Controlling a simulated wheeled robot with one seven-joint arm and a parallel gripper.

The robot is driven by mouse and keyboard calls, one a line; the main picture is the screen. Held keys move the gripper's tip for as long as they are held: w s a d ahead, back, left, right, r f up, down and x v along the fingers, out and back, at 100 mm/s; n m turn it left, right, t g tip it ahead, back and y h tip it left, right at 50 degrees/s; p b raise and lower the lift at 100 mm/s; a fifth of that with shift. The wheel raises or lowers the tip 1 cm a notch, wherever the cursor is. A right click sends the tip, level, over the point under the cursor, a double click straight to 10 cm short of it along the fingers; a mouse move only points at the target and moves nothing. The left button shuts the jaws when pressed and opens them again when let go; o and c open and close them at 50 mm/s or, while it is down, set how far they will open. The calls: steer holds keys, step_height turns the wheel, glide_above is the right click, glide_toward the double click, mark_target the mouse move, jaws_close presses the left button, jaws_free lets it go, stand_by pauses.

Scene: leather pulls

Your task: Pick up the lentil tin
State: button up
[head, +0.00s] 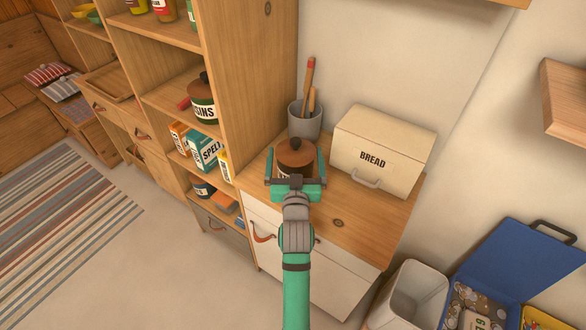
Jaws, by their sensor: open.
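A round tin with a brown knobbed lid (295,151) stands on the wooden top of the low cabinet, in front of a grey crock. Its label is almost all hidden behind my gripper, so I cannot read whether it says lentils. My gripper (295,161) is open, with one green finger to the left of the tin and one to the right. I cannot tell whether the fingers touch it. Another tin with a brown lid, labelled with letters ending "SINS" (203,110), stands on the shelf unit to the left.
A cream bread box (382,150) stands right of the tin, and the grey crock (304,121) with wooden utensils behind it. The tall shelf side (247,85) rises close on the left. The counter's front right (365,218) is clear. A bin (412,292) and open blue case (527,262) are lower right.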

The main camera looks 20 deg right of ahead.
steer(key=shift+w+d, duration=0.1)
steer(key=shift+w, duration=0.15)
steer(key=c, duration=1.8)
steer(key=shift+r, duration=0.15)
steer(key=shift+c, duration=1)
steer(key=shift+r, duration=0.1)
